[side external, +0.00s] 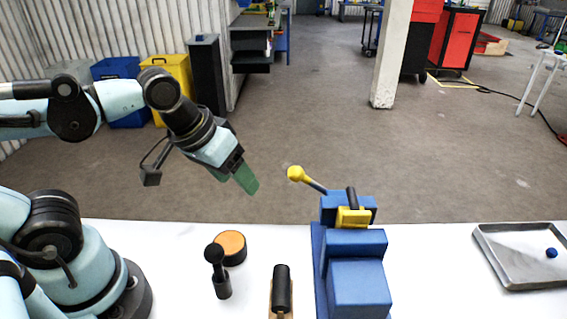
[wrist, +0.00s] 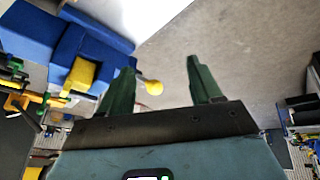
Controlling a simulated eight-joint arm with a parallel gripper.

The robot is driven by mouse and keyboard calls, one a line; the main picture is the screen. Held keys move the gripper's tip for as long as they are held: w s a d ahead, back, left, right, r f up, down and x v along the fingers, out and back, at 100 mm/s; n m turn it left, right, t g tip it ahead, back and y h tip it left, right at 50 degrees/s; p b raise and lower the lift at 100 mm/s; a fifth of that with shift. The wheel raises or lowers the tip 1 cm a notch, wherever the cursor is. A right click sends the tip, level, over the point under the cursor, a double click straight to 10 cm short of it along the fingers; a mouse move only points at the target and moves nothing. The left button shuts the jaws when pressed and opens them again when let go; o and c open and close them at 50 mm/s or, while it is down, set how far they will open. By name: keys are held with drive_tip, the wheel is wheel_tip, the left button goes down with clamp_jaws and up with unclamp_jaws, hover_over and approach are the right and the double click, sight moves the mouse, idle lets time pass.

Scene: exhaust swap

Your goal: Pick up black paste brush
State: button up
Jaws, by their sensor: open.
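In the side view, a black upright tool (side external: 219,272) with a rounded top and a thicker lower part stands on the white table beside a round tin with an orange top (side external: 230,245). A second black handle (side external: 282,288) on a tan base stands to its right near the lower edge. I cannot tell for sure which one is the paste brush. My gripper (side external: 246,178), with green fingers, is raised well above the table, tilted down to the right, apart from both. In the wrist view my gripper (wrist: 160,65) has its fingers spread with nothing between them.
A blue fixture (side external: 358,285) with a yellow clamp and yellow-knobbed lever (side external: 297,174) stands right of the tools. It also shows in the wrist view (wrist: 90,45). A metal tray (side external: 525,268) with a small blue item lies at far right. The table between is clear.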

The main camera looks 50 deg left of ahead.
sight(216, 260)
drive_tip(key=s+d+r+n+g, duration=0.1)
drive_tip(key=s+d, duration=0.1)
drive_tip(key=s+d+r+n+g, duration=0.1)
drive_tip(key=s+d+n+g, duration=0.1)
drive_tip(key=s, duration=0.1)
drive_tip(key=s+d+r+n+g, duration=0.1)
drive_tip(key=s+d, duration=0.1)
drive_tip(key=s, duration=0.1)
drive_tip(key=shift+s+d+r+n+g+y, duration=0.1)
drive_tip(key=shift+s+r+n+g+y, duration=0.1)
drive_tip(key=shift+r+n+g+y, duration=0.15)
drive_tip(key=shift+s+r+g, duration=0.15)
drive_tip(key=shift+s+g, duration=0.1)
drive_tip(key=shift+s, duration=0.05)
wheel_tip(216, 260, down, 7)
drive_tip(key=shift+d+r, duration=0.1)
drive_tip(key=shift+r, duration=0.05)
drive_tip(key=shift+s+d+f, duration=0.1)
drive_tip(key=shift+d+f, duration=0.05)
drive_tip(key=shift+f, duration=0.65)
drive_tip(key=shift+s+d+f, duration=0.1)
drive_tip(key=shift+f, duration=1.75)
drive_tip(key=c, duration=1.1)
